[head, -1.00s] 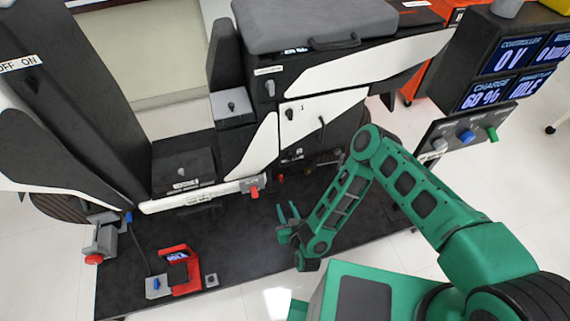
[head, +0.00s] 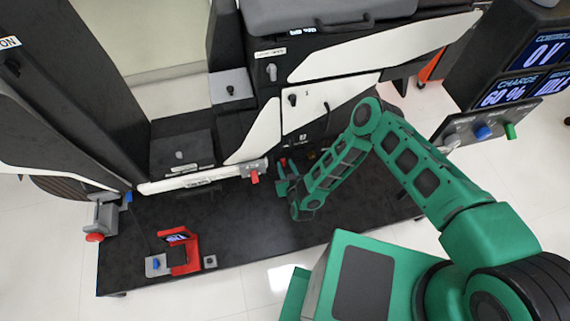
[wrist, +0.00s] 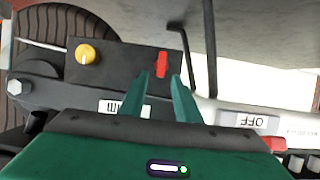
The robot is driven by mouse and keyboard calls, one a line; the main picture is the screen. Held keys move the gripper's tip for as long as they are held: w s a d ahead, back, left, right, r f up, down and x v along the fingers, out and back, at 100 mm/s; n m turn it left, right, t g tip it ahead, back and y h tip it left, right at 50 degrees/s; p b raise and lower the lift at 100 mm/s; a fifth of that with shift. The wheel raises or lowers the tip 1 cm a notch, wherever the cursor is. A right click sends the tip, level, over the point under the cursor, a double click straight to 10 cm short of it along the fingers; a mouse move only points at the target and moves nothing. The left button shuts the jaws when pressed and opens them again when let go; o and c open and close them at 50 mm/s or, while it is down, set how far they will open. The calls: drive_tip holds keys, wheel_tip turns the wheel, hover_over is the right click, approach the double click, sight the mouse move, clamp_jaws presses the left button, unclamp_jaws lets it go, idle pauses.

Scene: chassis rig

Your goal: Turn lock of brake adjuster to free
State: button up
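In the wrist view a dark box, apparently the brake adjuster (wrist: 112,62), carries a yellow knob (wrist: 87,54) with a white mark and a small red lever (wrist: 162,63), which looks like the lock. The lever stands upright in the picture. My gripper (wrist: 160,80) is open, its two green fingers pointing at the box on either side of the red lever's lower end. Whether the fingers touch the lever cannot be told. In the head view my gripper (head: 288,178) is low beside the machine's lower side, and the adjuster is mostly hidden there.
A wheel (wrist: 50,40) is left of the box in the wrist view. A thin dark bent rod (wrist: 183,60) and a pale bar with an OFF label (wrist: 253,121) are to the right. In the head view a red stand (head: 184,252) sits on the black platform (head: 250,225).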

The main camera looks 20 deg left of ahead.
drive_tip(key=shift+x, duration=0.85)
clamp_jaws()
drive_tip(key=shift+a, duration=0.2)
drive_tip(key=shift+s, duration=0.15)
drive_tip(key=shift+d, duration=0.1)
